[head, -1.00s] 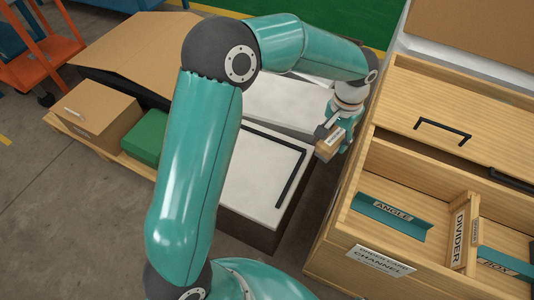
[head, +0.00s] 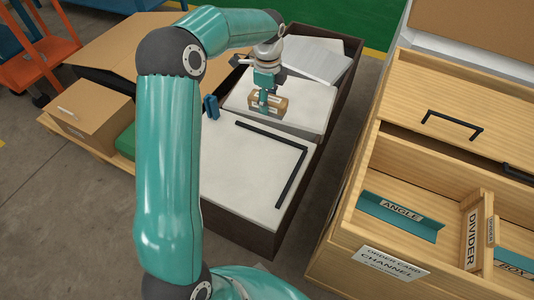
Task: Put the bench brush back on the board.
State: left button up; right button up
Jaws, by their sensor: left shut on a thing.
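My left gripper (head: 266,98) is shut on a small brown block (head: 280,104) with a pale label. It holds the block over the white panels in the dark frame; whether the block touches a panel I cannot tell. I cannot make out a bench brush in the view. A plain brown board (head: 475,28) in a pale frame shows at the top right, with nothing hanging on its visible part. My right gripper is not in view.
A dark frame (head: 342,85) holds white panels (head: 235,170) with a black L-shaped bar (head: 290,180). A small blue piece (head: 210,107) stands at its left. The wooden drawer unit (head: 360,175) is at right, with an open compartment. Cartons (head: 88,117) are at left.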

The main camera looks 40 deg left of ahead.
aim_at(266, 151)
pick_arm(q)
jog(key=shift+s+a+f, duration=0.1)
jog(key=shift+a+f, duration=0.15)
jog(key=shift+f, duration=0.1)
notch_tip(266, 151, down, 19)
jog(key=b, duration=0.3)
jog(key=shift+f+b, duration=0.15)
jog(key=shift+b, duration=0.2)
jog(key=shift+f+m, duration=0.1)
jog(key=shift+m, duration=0.2)
jog(key=o, duration=1.1)
notch_tip(266, 151, up, 12)
jog(key=shift+r+p, duration=0.15)
jog(key=shift+p, duration=1)
